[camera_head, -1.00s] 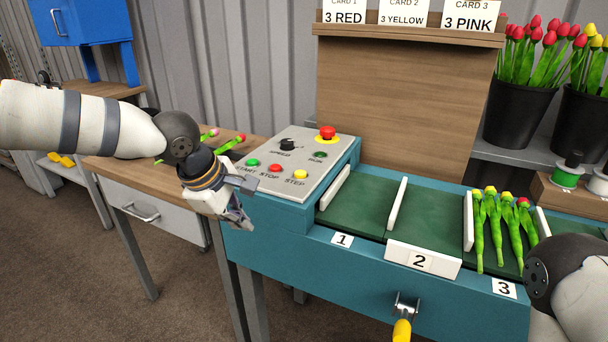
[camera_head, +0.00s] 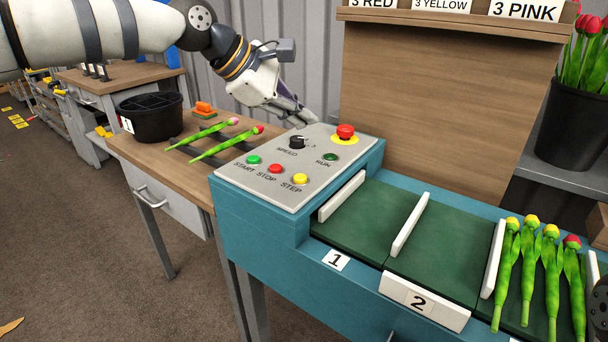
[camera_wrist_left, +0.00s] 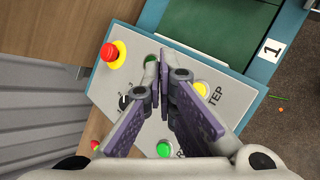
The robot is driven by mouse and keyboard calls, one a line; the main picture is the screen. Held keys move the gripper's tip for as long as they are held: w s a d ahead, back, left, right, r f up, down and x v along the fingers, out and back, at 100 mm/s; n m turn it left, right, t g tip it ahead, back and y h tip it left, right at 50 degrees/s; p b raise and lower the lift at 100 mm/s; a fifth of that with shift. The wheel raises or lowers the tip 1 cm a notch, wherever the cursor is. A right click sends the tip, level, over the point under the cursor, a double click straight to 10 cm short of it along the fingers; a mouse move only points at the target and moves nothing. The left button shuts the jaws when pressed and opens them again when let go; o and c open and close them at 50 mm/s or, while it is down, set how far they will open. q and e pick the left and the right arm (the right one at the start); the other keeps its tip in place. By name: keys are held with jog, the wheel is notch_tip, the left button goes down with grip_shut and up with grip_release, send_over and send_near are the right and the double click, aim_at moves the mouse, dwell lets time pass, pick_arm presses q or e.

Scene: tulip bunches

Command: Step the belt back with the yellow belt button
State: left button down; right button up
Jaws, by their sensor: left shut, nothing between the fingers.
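The yellow STEP button (camera_head: 300,179) sits at the front right of the grey control panel (camera_head: 262,188). It also shows in the left wrist view (camera_wrist_left: 201,89), beside the fingers. My left gripper (camera_head: 312,120) is shut and empty, above the panel's back edge, behind the speed knob, with its fingers angled down. In the wrist view its fingertips (camera_wrist_left: 165,52) meet near the dark green RUN button. The green belt (camera_head: 440,257) has empty sections 1 and 2. Section 3 holds several tulips (camera_head: 530,262), yellow ones and a red one.
The red stop knob (camera_head: 345,132), black speed knob (camera_head: 297,142), green START (camera_head: 254,160) and red STOP (camera_head: 275,168) buttons share the panel. Two tulips (camera_head: 225,145) and a black bucket (camera_head: 152,118) are on the left table. A wooden board (camera_head: 440,100) rises behind the belt.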

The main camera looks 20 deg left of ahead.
aim_at(301, 178)
pick_arm(q)
jog(key=shift+f, duration=0.15)
jog(key=shift+f+b, duration=0.85)
jog(key=shift+f, duration=3.45)
pick_arm(e)
jog(key=shift+s+f+g, duration=0.4)
jog(key=shift+s+f, duration=0.55)
jog(key=shift+f, duration=0.1)
pick_arm(q)
jog(key=shift+f, duration=0.45)
pick_arm(e)
jog(key=shift+s, duration=0.1)
